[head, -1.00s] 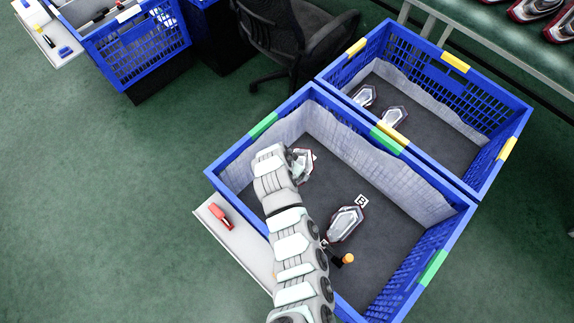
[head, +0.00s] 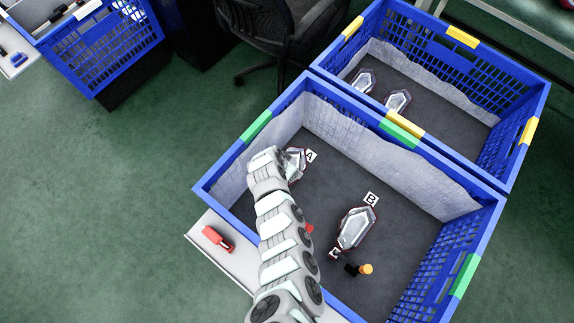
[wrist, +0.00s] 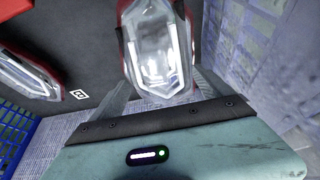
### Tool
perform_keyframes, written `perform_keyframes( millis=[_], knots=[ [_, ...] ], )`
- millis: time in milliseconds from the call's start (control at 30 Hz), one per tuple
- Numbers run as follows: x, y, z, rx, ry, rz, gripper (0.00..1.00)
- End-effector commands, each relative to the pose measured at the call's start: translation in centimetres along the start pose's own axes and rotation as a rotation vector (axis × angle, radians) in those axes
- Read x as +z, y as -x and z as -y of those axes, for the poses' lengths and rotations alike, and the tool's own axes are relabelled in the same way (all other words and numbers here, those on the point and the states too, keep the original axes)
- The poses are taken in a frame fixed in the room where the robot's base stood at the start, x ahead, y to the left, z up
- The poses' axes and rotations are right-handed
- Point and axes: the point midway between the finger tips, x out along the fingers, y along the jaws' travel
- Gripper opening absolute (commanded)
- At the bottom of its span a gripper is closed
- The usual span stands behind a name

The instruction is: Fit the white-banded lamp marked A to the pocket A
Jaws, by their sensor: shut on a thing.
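My gripper (wrist: 162,90) is shut on a clear-faceted lamp with a dark red rim (wrist: 158,45). The same lamp (head: 295,164) shows in the head view at the left of the green-marked crate (head: 256,128), partly behind my arm. My fingertips are hidden there. A white tag A (head: 310,156) shows just right of the lamp. I cannot tell whether the lamp touches the crate floor, and no white band is clear. Another lamp (head: 356,228) lies by tag B (head: 371,199), with tag C (head: 333,253) below it.
The yellow-marked crate (head: 462,37) adjoins behind and holds two lamps (head: 397,101). An orange-capped black object (head: 358,269) lies near tag C. A red tool (head: 217,239) lies on a pale shelf (head: 240,262) outside the crate. Crate walls stand close beside my gripper.

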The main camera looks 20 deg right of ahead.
Motion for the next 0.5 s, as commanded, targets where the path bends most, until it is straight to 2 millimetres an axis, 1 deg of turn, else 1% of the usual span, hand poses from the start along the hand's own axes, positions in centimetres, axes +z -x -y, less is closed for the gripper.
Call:
perform_keyframes(
  millis=[233, 500],
  knots=[
    [-0.1, 0.1, -0.1, 0.001, 0.001, -0.001, 0.32],
    [1.0, -2.5, -0.1, 0.000, 0.001, -0.001, 0.32]
  ],
)
